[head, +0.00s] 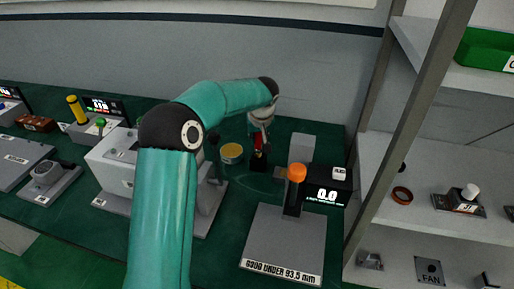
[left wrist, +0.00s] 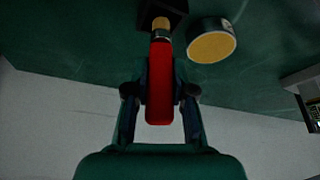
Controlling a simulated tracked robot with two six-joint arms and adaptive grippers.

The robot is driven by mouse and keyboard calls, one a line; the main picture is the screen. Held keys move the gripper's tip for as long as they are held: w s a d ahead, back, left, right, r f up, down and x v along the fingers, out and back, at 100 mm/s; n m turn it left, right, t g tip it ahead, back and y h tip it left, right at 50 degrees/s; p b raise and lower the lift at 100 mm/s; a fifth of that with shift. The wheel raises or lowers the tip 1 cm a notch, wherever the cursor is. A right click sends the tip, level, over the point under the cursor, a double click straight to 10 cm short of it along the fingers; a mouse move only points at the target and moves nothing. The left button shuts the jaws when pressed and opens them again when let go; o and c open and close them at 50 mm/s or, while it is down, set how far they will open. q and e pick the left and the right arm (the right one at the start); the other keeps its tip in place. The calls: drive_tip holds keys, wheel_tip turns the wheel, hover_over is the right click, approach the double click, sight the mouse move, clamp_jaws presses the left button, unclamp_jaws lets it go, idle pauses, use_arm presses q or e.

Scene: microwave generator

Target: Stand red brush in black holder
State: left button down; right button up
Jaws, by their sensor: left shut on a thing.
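My left gripper (head: 261,127) is shut on the red brush (left wrist: 160,82), with one finger on each side of its red handle in the left wrist view. The brush also shows as a small red piece below the gripper in the head view (head: 258,142). Its metal band and tan end point at the black holder (left wrist: 174,8), which is cut off by the top edge of the left wrist view. In the head view the holder (head: 258,163) is on the green bench right below the brush. I cannot tell whether the tan end is inside the holder or only over it.
A round tin with a yellow top (head: 231,151) stands just left of the holder. A gauge stand with an orange knob (head: 296,173) and a black display (head: 327,194) are to the right. A grey machine (head: 112,165) is to the left. Shelves (head: 430,190) rise at the right.

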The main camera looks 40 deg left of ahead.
sight(258, 145)
use_arm(q)
wheel_tip(258, 145, down, 4)
drive_tip(key=shift+f, duration=0.2)
drive_tip(key=c, duration=1)
unclamp_jaws()
drive_tip(key=shift+r, duration=0.1)
drive_tip(key=b+v, duration=0.1)
drive_tip(key=v, duration=1.1)
